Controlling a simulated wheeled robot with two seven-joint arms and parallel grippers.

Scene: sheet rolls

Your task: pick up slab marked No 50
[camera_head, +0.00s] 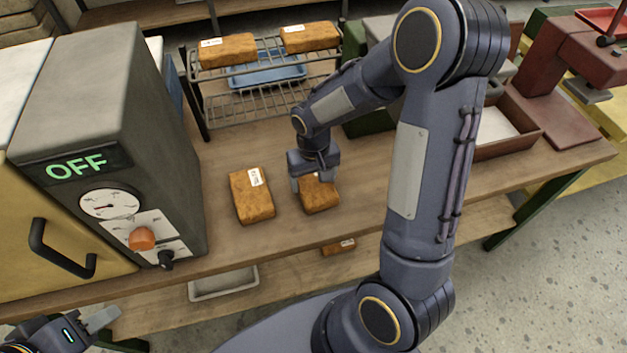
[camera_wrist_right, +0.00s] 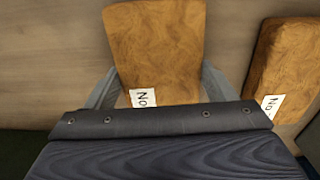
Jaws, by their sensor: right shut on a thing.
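My right gripper (camera_head: 315,180) points down at the bench, shut on a brown slab (camera_head: 320,198). In the right wrist view this slab (camera_wrist_right: 160,45) lies between the two fingers, its white label reading "No" with the rest hidden by the gripper. Whether it touches the bench or is lifted, I cannot tell. A second brown slab (camera_head: 251,197) lies flat on the bench just left of it. This slab (camera_wrist_right: 284,65) shows at right in the wrist view, its label number cut off. My left gripper (camera_head: 100,320) is partly in view at bottom left, its opening unclear.
A wire rack (camera_head: 255,108) behind holds two slabs (camera_head: 228,50) (camera_head: 309,37) and a blue tray (camera_head: 265,74). A grey machine reading "OFF" (camera_head: 105,130) stands left. A reddish-brown box (camera_head: 505,148) is right. Another slab (camera_head: 338,247) and a pale tray (camera_head: 222,284) are below.

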